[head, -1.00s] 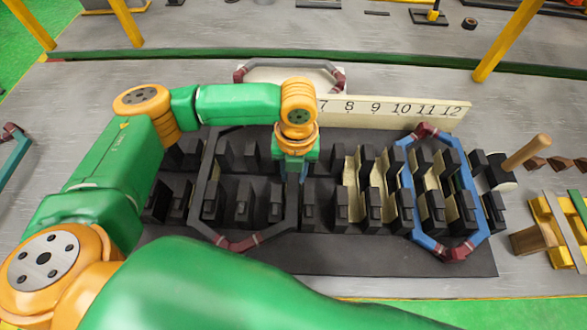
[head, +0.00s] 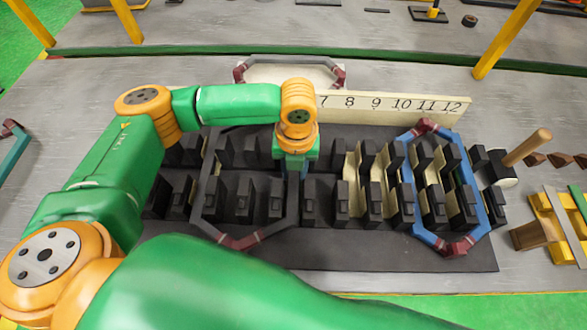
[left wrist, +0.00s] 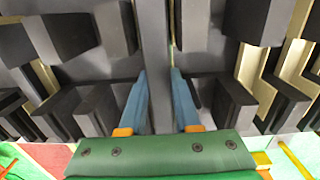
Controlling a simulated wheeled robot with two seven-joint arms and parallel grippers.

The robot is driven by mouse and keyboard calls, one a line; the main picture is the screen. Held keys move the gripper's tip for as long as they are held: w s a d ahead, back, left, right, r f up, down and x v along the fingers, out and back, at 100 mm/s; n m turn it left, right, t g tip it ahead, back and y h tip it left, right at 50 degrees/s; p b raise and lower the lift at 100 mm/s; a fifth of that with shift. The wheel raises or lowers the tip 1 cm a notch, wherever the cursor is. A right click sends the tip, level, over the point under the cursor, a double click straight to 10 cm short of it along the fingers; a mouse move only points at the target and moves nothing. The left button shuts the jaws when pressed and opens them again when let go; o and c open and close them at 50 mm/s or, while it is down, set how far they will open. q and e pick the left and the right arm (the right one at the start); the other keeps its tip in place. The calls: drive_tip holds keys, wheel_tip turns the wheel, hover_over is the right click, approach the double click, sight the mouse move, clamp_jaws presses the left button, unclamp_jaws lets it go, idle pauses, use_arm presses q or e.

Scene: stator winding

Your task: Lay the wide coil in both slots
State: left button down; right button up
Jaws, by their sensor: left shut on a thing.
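The wide coil (head: 207,196) is a dark grey loop with maroon bands, on the left half of the black slotted stator block (head: 400,253). It encloses several black teeth. Its left side runs along a gap between teeth; I cannot tell how deep it sits. My left gripper (head: 293,172) points down at the coil's right side and is shut on it. In the left wrist view its two blue fingers (left wrist: 160,95) flank the dark coil bar (left wrist: 153,50) between the rows of teeth. The slot under that bar is mostly hidden. My right gripper is not in view.
A blue coil (head: 476,195) sits around teeth at the right. A white numbered board (head: 400,105) stands behind the block, with another grey coil (head: 290,61) at its back. A wooden-handled tool (head: 528,148) and a yellow rack (head: 560,230) lie to the right.

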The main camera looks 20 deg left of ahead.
use_arm(q)
drive_tip(key=shift+s+f, duration=0.35)
drive_tip(key=shift+f, duration=0.1)
drive_tip(key=c, duration=0.7)
unclamp_jaws()
drive_tip(key=shift+o, duration=0.8)
drive_tip(key=shift+w, duration=0.45)
drive_tip(key=shift+s+r, duration=0.15)
drive_tip(key=shift+r+p, duration=0.25)
drive_tip(key=shift+p, duration=0.2)
drive_tip(key=shift+r+p, duration=0.55)
drive_tip(key=shift+p, duration=0.2)
